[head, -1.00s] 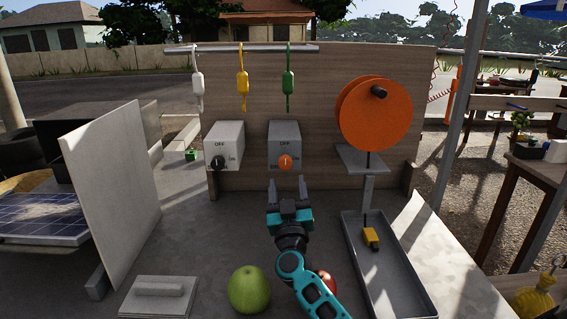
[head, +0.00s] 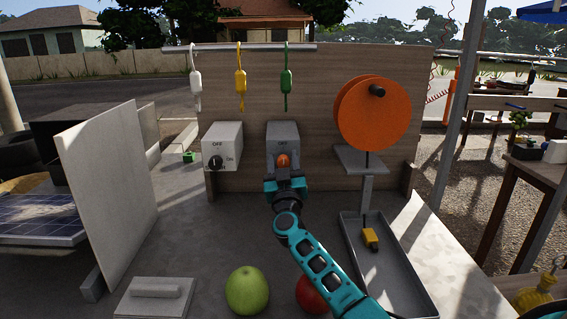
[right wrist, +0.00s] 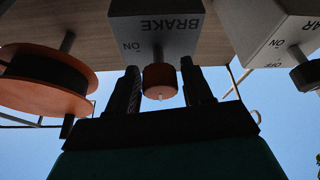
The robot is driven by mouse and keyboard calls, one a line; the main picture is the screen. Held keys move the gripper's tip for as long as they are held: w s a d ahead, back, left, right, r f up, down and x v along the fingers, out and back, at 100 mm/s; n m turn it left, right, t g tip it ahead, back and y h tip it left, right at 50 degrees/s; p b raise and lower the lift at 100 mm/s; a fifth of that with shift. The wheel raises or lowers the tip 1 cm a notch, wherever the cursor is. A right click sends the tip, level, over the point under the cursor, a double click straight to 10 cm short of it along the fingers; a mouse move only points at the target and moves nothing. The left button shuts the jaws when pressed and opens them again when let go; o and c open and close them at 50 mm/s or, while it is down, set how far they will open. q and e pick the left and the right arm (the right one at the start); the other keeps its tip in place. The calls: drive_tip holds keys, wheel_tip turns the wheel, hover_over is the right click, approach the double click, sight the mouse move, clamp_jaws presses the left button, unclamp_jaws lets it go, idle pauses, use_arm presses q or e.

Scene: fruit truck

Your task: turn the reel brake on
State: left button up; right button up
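The brake box (head: 284,136) is a grey box on the wooden board, marked BRAKE in the right wrist view (right wrist: 180,38). Its orange knob (head: 284,161) faces me, with OFF above it. In the upside-down right wrist view the knob (right wrist: 160,80) has a pale mark at its lower edge, seemingly on the OFF side. My right gripper (head: 285,185) is at the knob, with its fingers spread on either side of it. I cannot tell whether they touch it. The orange reel (head: 365,115) stands to the right. My left gripper is not in view.
A second grey box (head: 222,140) with a black knob is left of the brake box. White, yellow and green tags (head: 286,80) hang above. A grey tray (head: 362,285) holds a yellow piece. A green fruit (head: 247,291) and a red fruit (head: 312,294) lie in front.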

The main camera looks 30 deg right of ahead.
drive_tip(key=c, duration=0.8)
drive_tip(key=shift+m, duration=0.4)
drive_tip(key=m+g+h+p, duration=0.1)
drive_tip(key=m, duration=0.2)
drive_tip(key=m+g+h, duration=0.1)
drive_tip(key=m+h, duration=0.1)
drive_tip(key=m, duration=0.1)
drive_tip(key=shift+m+p, duration=0.3)
drive_tip(key=shift+p, duration=0.05)
drive_tip(key=m+g+h+p, duration=0.1)
drive_tip(key=m, duration=0.2)
drive_tip(key=m+g, duration=0.2)
drive_tip(key=m, duration=0.2)
drive_tip(key=shift+g+h+p, duration=0.3)
drive_tip(key=shift+h+p, duration=0.05)
drive_tip(key=shift+h, duration=0.05)
drive_tip(key=m+g+p, duration=0.1)
drive_tip(key=m+g, duration=0.1)
drive_tip(key=m, duration=0.3)
drive_tip(key=shift+f+m+g+y+p, duration=0.1)
drive_tip(key=shift+m+g+y+p, duration=0.45)
drive_tip(key=shift+m, duration=1.25)
drive_tip(key=shift+d, duration=0.1)
